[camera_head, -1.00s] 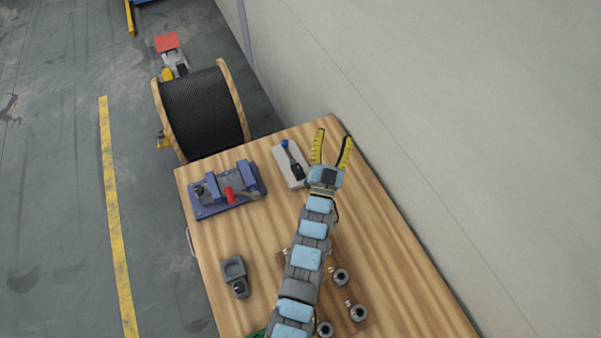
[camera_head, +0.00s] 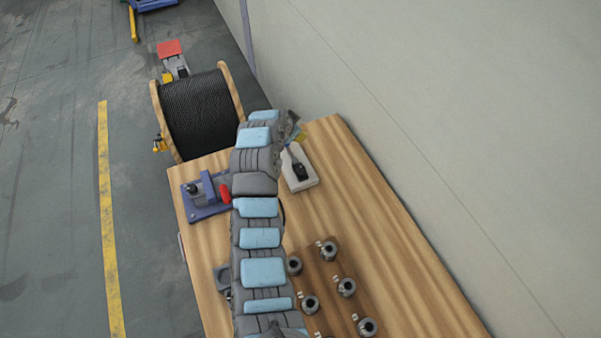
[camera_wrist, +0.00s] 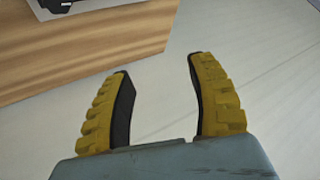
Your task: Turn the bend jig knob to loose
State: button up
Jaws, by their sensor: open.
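I cannot tell for sure which fixture is the bend jig. A blue fixture with a red handle (camera_head: 207,192) sits at the table's far left, partly behind my arm. A pale block with a black lever (camera_head: 302,178) lies to its right; its far end is hidden by my gripper. A small grey fixture (camera_head: 222,278) nearer me is mostly covered by my arm. My gripper (camera_head: 299,135) is at the far edge of the table, beside the pale block. In the wrist view my gripper (camera_wrist: 160,65) is open and empty, with the pale block's corner (camera_wrist: 50,8) at top left.
The wooden table (camera_head: 390,230) is bare along its right side, beside the wall (camera_head: 450,120). Several round metal parts (camera_head: 346,287) stand on a brown board near the front. A cable drum (camera_head: 198,115) stands beyond the table's far left edge.

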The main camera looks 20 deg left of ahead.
jog(key=s+r+m+g+h+b, duration=0.3)
jog(key=s+g, duration=0.2)
jog(key=s, duration=0.4)
send_near(301, 169)
jog(key=x, duration=0.9)
jog(key=shift+w+f, duration=0.1)
jog(key=shift+f, duration=0.2)
jog(key=shift+r, duration=0.1)
grip_shut()
